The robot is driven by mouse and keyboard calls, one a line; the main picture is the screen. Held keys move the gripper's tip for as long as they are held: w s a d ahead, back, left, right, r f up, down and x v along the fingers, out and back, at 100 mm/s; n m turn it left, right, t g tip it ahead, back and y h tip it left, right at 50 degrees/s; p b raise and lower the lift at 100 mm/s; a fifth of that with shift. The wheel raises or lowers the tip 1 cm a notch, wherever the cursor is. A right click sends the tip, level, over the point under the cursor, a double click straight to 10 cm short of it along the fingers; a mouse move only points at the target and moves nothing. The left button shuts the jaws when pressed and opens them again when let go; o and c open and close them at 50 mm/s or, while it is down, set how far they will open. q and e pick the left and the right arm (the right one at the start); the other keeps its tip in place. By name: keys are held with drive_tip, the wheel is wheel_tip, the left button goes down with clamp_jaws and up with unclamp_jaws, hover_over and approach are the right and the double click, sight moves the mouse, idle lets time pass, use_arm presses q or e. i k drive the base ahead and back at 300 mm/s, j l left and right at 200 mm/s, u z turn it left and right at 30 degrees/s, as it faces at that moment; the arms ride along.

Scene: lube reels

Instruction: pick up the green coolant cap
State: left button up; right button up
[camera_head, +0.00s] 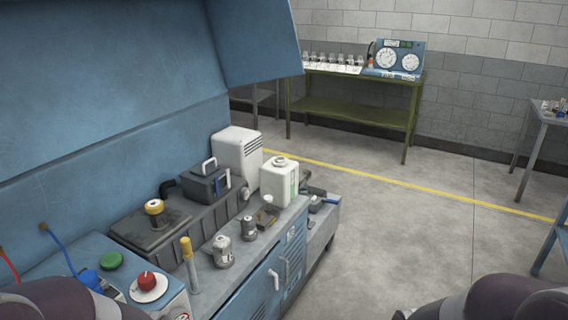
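A round green cap (111,261) sits on the blue box-like surface (125,281) at the lower left of the head view. It lies left of and behind a red knob (147,281) on a white disc. I cannot tell whether it lies loose or is fixed there. Neither of my grippers shows; only upper parts of my arms show at the bottom left and bottom right corners.
A yellow cap (154,207) stands on the dark engine block (150,228). A yellow-handled tool (187,250), metal cans (222,251) and a white jug (280,182) stand along the bench. A raised blue hood (110,90) overhangs. The floor (420,235) at right is clear.

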sight(111, 260)
drive_tip(key=i+l+z, duration=0.2)
drive_tip(key=i, duration=0.25)
drive_tip(key=i+l+z, duration=0.15)
drive_tip(key=i+l, duration=0.15)
drive_tip(key=i, duration=0.15)
drive_tip(key=i+l+z, duration=0.2)
drive_tip(key=i, duration=0.25)
drive_tip(key=i+j+u, duration=0.15)
drive_tip(key=u, duration=0.3)
drive_tip(key=i+j+u, duration=0.15)
drive_tip(key=u, duration=0.3)
drive_tip(key=i+u, duration=0.2)
drive_tip(key=u, duration=0.25)
drive_tip(key=i+u, duration=0.2)
drive_tip(key=u, duration=0.25)
drive_tip(key=i+j+u, duration=0.15)
